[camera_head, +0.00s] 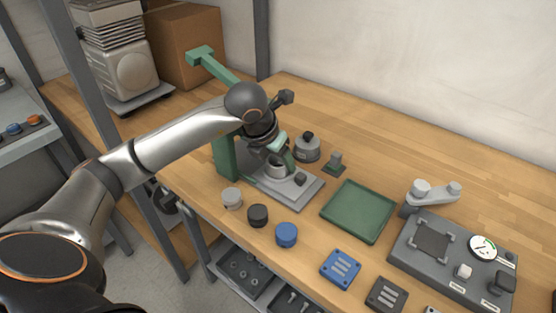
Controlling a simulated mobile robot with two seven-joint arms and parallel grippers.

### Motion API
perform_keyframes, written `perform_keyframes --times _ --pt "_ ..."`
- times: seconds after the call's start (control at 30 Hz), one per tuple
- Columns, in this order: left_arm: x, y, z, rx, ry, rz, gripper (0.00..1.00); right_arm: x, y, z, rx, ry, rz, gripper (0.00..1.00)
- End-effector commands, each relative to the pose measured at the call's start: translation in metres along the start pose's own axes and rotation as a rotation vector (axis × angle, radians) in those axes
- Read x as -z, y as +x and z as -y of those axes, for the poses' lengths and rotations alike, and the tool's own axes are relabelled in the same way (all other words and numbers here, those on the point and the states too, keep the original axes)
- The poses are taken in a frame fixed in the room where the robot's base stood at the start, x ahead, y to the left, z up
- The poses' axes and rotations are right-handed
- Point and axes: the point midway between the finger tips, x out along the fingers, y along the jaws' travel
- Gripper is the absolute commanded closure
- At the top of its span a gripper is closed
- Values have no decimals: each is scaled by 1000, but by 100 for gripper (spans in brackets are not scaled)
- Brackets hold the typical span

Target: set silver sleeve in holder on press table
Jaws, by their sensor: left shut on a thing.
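My left gripper (282,158) reaches in over the press table (297,191), a grey plate at the foot of the green press (227,158). It points down and is shut on a small silver piece, apparently the silver sleeve (276,168), low over the plate. The gripper and wrist hide much of it. The holder is mostly hidden there too, so I cannot tell whether the sleeve is seated in it. A small dark knob (300,180) sits on the plate to the right. My right gripper is not in view.
Grey, black and blue (286,235) round caps stand along the front edge. An empty green tray (358,211) and a gauge fixture (453,258) lie further right. The back right wood is clear.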

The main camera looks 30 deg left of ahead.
Motion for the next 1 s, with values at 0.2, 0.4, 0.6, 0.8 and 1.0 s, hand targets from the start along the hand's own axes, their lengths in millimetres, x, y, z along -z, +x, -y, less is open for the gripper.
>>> perform_keyframes --times 0.2,0.4,0.6,0.8,1.0 --pt "10 9 1 1 1 -31 94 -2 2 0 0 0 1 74" --pt "10 10 2 2 0 -32 35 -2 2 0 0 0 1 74" --pt "10 10 2 2 0 -33 27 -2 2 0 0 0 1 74" --pt "9 8 2 2 0 -32 13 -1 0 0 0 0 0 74" --pt "3 -4 2 2 1 -31 11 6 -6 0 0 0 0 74"
